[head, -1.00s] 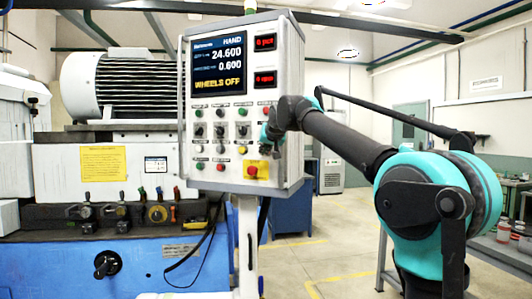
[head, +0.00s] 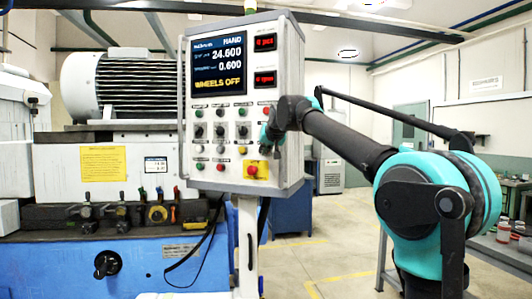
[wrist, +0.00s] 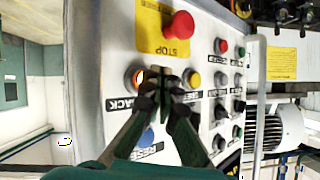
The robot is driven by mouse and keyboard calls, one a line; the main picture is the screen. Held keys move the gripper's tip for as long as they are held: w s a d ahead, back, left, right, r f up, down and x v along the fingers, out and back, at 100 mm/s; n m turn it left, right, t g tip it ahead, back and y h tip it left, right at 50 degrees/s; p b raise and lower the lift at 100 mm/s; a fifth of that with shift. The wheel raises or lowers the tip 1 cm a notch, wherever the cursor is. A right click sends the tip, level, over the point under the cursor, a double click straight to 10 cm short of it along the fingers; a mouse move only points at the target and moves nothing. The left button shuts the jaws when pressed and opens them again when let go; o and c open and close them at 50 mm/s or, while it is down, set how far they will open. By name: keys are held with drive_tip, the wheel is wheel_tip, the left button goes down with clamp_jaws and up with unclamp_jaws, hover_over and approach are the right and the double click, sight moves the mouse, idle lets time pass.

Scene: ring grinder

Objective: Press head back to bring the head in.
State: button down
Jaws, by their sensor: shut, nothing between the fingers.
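The control panel (head: 212,150) stands in the middle of the head view, its screen reading HAND and WHEELS OFF. In the wrist view, a round button with a pale, orange-edged face (wrist: 137,77) has a partly hidden label ending in BACK (wrist: 122,103). My gripper (wrist: 164,80) is shut and empty, its fingertips close to the panel between that button and a yellow button (wrist: 193,80). I cannot tell whether the tips touch the panel. In the head view my gripper (head: 268,140) is at the panel's right side, and my wrist hides the button.
A red STOP button (wrist: 180,25) on a yellow plate sticks out near the fingertips. A blue button (wrist: 148,137) is partly behind my fingers. Several knobs and buttons lie beyond the yellow one. The blue grinder (head: 140,265) stands left, and open floor lies right of the panel.

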drive_tip(key=shift+w, duration=0.15)
drive_tip(key=shift+w+d, duration=0.15)
drive_tip(key=shift+w, duration=0.1)
drive_tip(key=shift+w+d, duration=0.15)
drive_tip(key=shift+w, duration=0.35)
idle(0.8)
drive_tip(key=shift+s, duration=0.1)
drive_tip(key=shift+s+a, duration=0.3)
drive_tip(key=shift+s, duration=0.55)
drive_tip(key=shift+s+a, duration=0.25)
drive_tip(key=shift+s, duration=0.55)
drive_tip(key=shift+s+a, duration=0.2)
drive_tip(key=shift+s, duration=0.6)
drive_tip(key=shift+s+a, duration=0.25)
drive_tip(key=shift+s, duration=0.55)
